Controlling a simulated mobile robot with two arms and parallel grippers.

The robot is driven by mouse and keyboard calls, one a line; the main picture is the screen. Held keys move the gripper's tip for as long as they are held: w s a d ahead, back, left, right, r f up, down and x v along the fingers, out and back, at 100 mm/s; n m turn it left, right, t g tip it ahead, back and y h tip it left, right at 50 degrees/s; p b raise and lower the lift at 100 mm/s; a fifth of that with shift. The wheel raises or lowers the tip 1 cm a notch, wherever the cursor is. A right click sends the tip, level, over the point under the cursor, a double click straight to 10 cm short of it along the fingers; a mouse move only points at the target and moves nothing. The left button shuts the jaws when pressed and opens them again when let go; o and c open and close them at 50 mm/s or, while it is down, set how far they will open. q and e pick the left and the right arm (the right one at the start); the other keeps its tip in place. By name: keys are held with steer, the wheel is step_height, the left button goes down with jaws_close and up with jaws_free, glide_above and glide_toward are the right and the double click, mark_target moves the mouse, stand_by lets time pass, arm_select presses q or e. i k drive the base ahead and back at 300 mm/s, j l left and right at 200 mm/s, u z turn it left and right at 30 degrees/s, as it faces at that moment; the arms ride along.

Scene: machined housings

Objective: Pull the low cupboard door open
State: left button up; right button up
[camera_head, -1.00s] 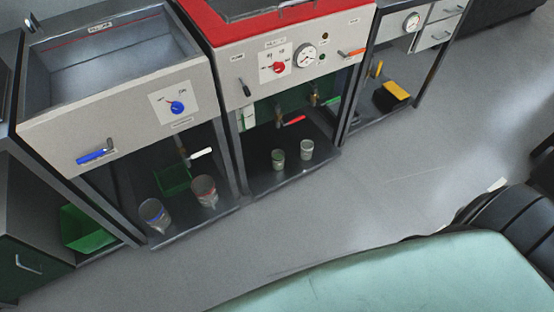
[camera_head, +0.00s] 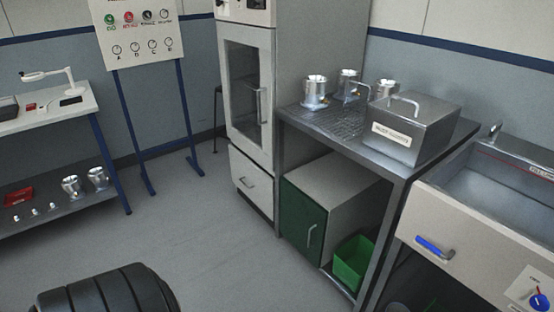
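The low cupboard (camera_head: 340,185) stands under the metal workbench right of centre. Its dark green door (camera_head: 302,222) faces left toward the open floor and looks shut. A pale vertical handle (camera_head: 311,236) sits near the door's right edge. Neither of my grippers shows in the head view. A black ribbed part of my own body is at the lower left, well apart from the door.
A green bin (camera_head: 353,262) stands right of the cupboard. A tall grey cabinet (camera_head: 250,100) stands behind it. A sink unit (camera_head: 470,220) is at right, a shelf table (camera_head: 60,205) at left. The floor (camera_head: 215,245) before the door is clear.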

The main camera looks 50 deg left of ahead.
mark_target(304, 220)
steer(key=u, duration=1.3)
